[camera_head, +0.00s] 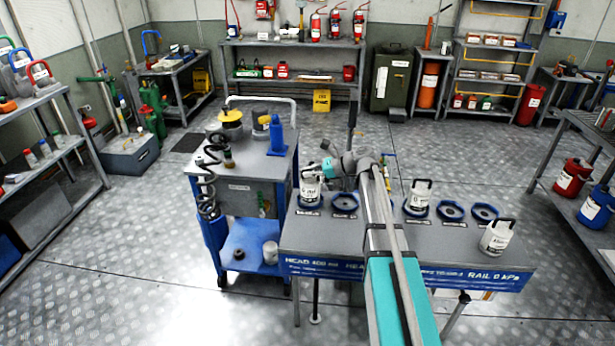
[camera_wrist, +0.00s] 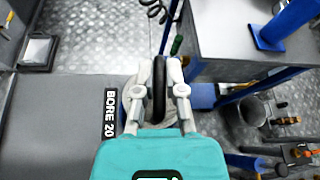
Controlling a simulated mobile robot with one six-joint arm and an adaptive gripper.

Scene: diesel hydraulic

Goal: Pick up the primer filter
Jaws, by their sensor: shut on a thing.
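A white canister (camera_head: 310,190) with a black top handle is at the left end of the grey bench, at a blue ring seat. Its label is too small to read. My gripper (camera_head: 322,171) reaches it from the right. In the wrist view, my gripper (camera_wrist: 160,72) has its two fingers closed on the black handle, with the white body (camera_wrist: 131,96) partly hidden below. A "BORE 20" plate lies beside it. Whether the canister is lifted cannot be told. Similar white canisters stand at the bench's middle (camera_head: 419,194) and right end (camera_head: 496,237); which is the primer filter is not readable.
Empty blue rings (camera_head: 345,203) lie on the bench (camera_head: 335,236), with more rings (camera_head: 451,211) to the right. A grey cart (camera_head: 250,166) with a blue lower shelf stands close on the left. The floor behind the bench is mostly clear.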

